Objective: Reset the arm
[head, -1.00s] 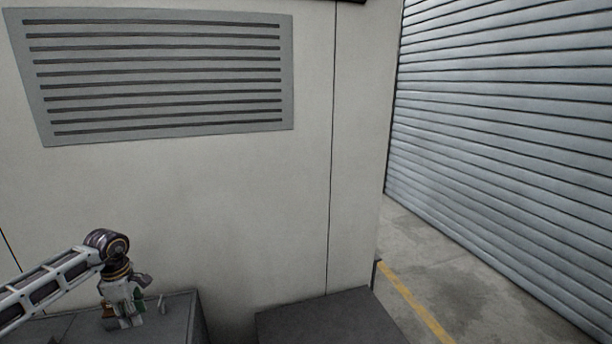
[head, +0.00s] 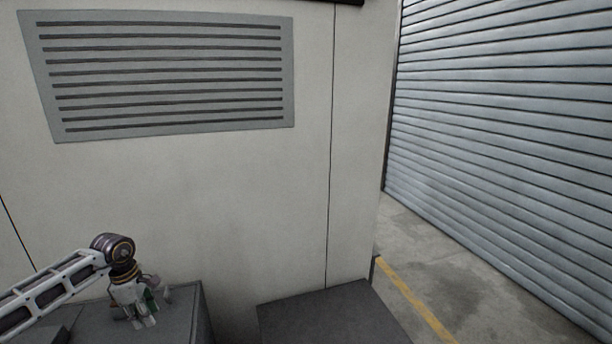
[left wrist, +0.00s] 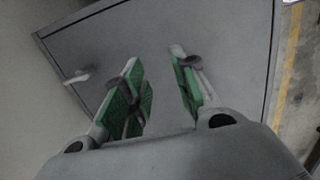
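My left arm comes in from the lower left in the head view, and my left gripper (head: 148,316) hangs from it, pointing down over a dark grey box top (head: 180,309). In the left wrist view its two green-padded fingers (left wrist: 160,92) are spread apart with nothing between them. The grey panelled surface (left wrist: 225,35) lies beyond the fingers. My right arm and right gripper do not show in either view.
A second dark grey block (head: 325,315) stands to the right of the first. Behind both is a pale wall (head: 200,200) with a louvred vent (head: 170,75). A roller shutter (head: 510,120) and concrete floor with a yellow line (head: 415,300) lie at right.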

